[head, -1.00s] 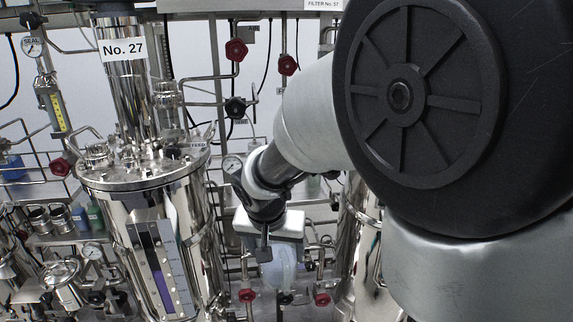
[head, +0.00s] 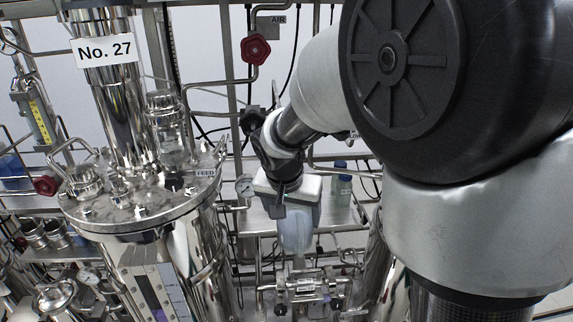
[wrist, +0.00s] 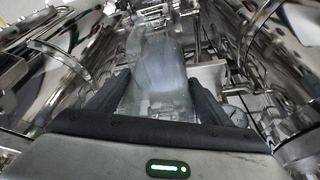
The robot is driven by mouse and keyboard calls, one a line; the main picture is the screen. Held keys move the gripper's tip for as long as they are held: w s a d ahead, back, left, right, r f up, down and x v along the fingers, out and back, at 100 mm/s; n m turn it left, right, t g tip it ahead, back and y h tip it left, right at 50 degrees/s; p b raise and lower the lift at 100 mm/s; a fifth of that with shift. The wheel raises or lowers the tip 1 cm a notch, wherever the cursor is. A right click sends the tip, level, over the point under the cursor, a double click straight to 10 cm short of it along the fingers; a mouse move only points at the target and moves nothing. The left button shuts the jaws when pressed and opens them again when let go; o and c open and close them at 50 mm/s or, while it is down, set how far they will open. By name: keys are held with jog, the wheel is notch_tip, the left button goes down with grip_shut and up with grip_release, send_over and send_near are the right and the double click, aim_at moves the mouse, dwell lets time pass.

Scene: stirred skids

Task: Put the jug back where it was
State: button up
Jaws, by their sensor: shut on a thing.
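The jug (head: 296,230) is translucent and pale bluish. It hangs below my gripper (head: 287,208) in the middle of the head view, in front of a steel shelf (head: 257,222). In the wrist view, the jug (wrist: 160,75) lies between the two dark fingers of my gripper (wrist: 155,98), which are shut on it. The jug looks roughly upright in the head view. Its handle and upper part are hidden by my gripper there. I cannot tell whether its base touches anything.
The steel vessel marked No. 27 (head: 185,255) stands close on the left, with fittings on its lid. A bottle (head: 342,188) stands on the shelf right of the jug. Pipes with a red handwheel (head: 255,48) run behind. Valves and piping (head: 305,287) lie below the jug.

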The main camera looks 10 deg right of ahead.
jog(key=w+d+f+p, duration=0.1)
jog(key=w+d, duration=0.1)
jog(key=w, duration=0.4)
jog(key=w+d+f+p, duration=0.1)
jog(key=w+d+f, duration=0.1)
jog(key=w, duration=0.5)
jog(key=shift+d+f, duration=0.2)
jog(key=shift+d, duration=0.55)
jog(key=shift+w+f, duration=0.1)
jog(key=shift+f, duration=0.15)
jog(key=o, duration=1.6)
